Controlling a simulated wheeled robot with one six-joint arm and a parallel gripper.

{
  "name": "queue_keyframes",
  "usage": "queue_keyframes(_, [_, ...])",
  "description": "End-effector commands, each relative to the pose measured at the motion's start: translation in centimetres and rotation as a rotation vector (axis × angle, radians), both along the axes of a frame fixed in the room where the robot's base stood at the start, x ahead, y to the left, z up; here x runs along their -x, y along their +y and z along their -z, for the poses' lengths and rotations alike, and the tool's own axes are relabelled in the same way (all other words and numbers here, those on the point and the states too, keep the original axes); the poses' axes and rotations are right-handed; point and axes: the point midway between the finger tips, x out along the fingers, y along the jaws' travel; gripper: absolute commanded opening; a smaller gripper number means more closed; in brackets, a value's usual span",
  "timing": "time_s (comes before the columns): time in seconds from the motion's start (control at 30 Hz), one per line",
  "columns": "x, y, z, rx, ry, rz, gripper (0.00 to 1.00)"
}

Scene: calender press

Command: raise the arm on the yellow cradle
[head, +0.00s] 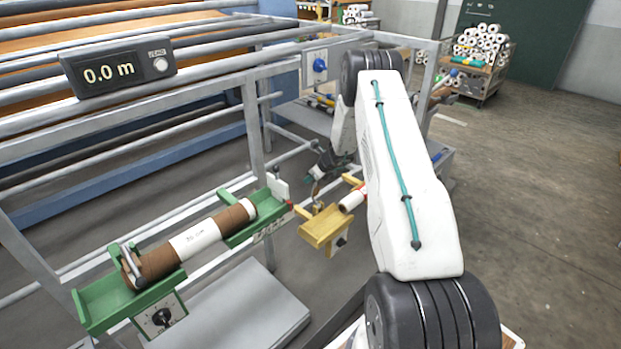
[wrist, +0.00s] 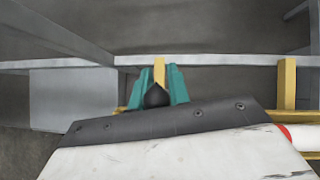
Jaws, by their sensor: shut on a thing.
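The yellow cradle (head: 323,229) is fixed to the frame right of the green cradle. A white roll (head: 352,200) with a red end lies at it, partly hidden by my arm; it also shows at the right edge of the wrist view (wrist: 303,140). My gripper (head: 318,180) is just above the cradle's near part. In the wrist view its teal fingers (wrist: 158,85) are closed around a narrow yellow arm (wrist: 159,70), with a black knob (wrist: 155,97) in front. A second yellow post (wrist: 287,85) stands to the right. The lower part of the gripped arm is hidden.
A green cradle (head: 95,302) holds a brown roll (head: 160,262) with a white label. A display (head: 118,68) reads 0.0 m. Grey rails and posts stand close around my gripper. The floor (head: 535,190) on the right is open.

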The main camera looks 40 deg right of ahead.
Motion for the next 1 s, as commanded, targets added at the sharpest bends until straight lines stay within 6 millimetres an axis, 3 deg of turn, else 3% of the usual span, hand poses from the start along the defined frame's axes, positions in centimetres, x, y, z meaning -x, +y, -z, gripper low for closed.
queue_keyframes(0.43, [0.4, 0.1, 0.6, -0.003, 0.009, 0.001, 0.0])
queue_keyframes(0.47, [0.4, 0.1, 0.6, -0.003, 0.009, 0.001, 0.26])
queue_keyframes(0.5, [0.4, 0.1, 0.6, -0.003, 0.009, 0.001, 0.37])
queue_keyframes(0.83, [0.3, 0.0, -0.1, -0.001, 0.002, 0.0, 0.38])
queue_keyframes(1.0, [1.6, -0.5, -1.9, 0.0, 0.002, 0.002, 0.38])
